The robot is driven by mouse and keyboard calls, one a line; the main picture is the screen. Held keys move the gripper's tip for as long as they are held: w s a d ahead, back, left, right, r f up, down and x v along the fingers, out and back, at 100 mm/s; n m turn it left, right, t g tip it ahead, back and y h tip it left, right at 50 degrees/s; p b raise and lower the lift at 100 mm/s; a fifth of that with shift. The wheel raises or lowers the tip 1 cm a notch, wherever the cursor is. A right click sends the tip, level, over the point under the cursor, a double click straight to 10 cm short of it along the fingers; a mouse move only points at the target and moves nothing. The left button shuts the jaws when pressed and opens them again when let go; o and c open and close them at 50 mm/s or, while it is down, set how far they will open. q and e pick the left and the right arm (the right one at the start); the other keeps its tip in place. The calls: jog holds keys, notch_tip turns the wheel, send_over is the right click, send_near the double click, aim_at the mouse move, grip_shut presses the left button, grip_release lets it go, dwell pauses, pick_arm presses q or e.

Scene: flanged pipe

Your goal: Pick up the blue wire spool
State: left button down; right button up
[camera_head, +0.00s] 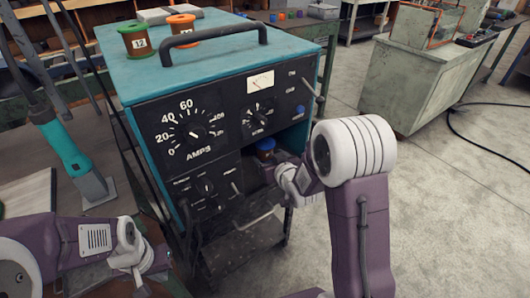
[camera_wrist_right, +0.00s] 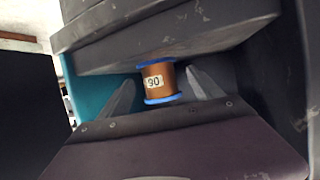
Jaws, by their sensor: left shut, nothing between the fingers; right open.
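The blue wire spool (camera_head: 265,147), with blue flanges, sits inside an open compartment at the lower right of the machine front. In the right wrist view the spool (camera_wrist_right: 158,83) shows copper-coloured wire and a label "90". My right gripper (camera_head: 272,168) reaches into the compartment. In its wrist view the open fingers (camera_wrist_right: 163,92) stand on either side of the spool, with gaps at both sides; I cannot tell how deep the spool lies between them. My left gripper (camera_head: 150,272) is shut and empty, low at the left, away from the machine.
The teal-and-black machine (camera_head: 215,68) has dials, knobs and a top handle (camera_head: 212,36). A green spool (camera_head: 135,40) and an orange spool (camera_head: 182,27) stand on top. The compartment walls are close around my right gripper. A grey cabinet (camera_head: 415,85) stands at the right beyond open floor.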

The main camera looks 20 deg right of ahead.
aim_at(265, 151)
jog(key=x, duration=0.2)
jog(key=b+x, duration=0.1)
jog(key=x, duration=0.2)
jog(key=shift+w+d+r, duration=0.15)
jog(key=shift+w+r, duration=0.05)
jog(key=shift+r, duration=0.15)
grip_shut()
